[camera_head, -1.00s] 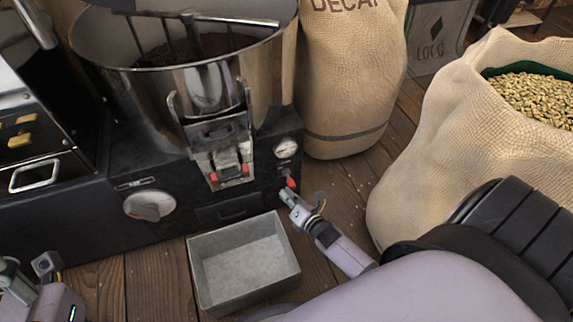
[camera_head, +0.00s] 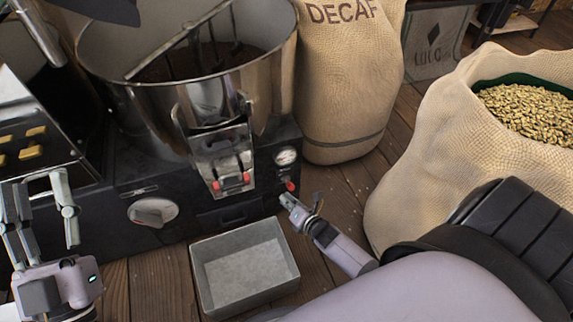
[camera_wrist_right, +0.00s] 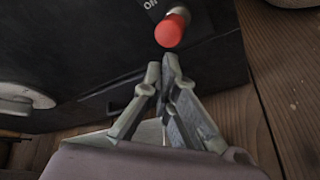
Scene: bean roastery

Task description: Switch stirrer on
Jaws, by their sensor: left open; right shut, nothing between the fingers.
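The stirrer's metal arm (camera_head: 180,50) lies diagonally in the round steel drum (camera_head: 130,95) over dark contents. A red-tipped switch (camera_head: 290,186) sits on the black machine front below a gauge. In the right wrist view the red tip (camera_wrist_right: 172,28) shows beside lettering that reads "ON". My right gripper (camera_head: 284,199) is shut and empty, just below the switch. Its fingertips (camera_wrist_right: 163,68) are close under the red tip; I cannot tell whether they touch it. My left gripper (camera_head: 40,188) is open and empty at the left edge, its fingers pointing up.
A grey metal bin (camera_head: 244,292) stands on the wooden floor below the machine. A grey dial (camera_head: 152,212) is on the machine front. A DECAF sack (camera_head: 345,80) stands behind, and an open sack of beans (camera_head: 430,150) stands right, near my right arm.

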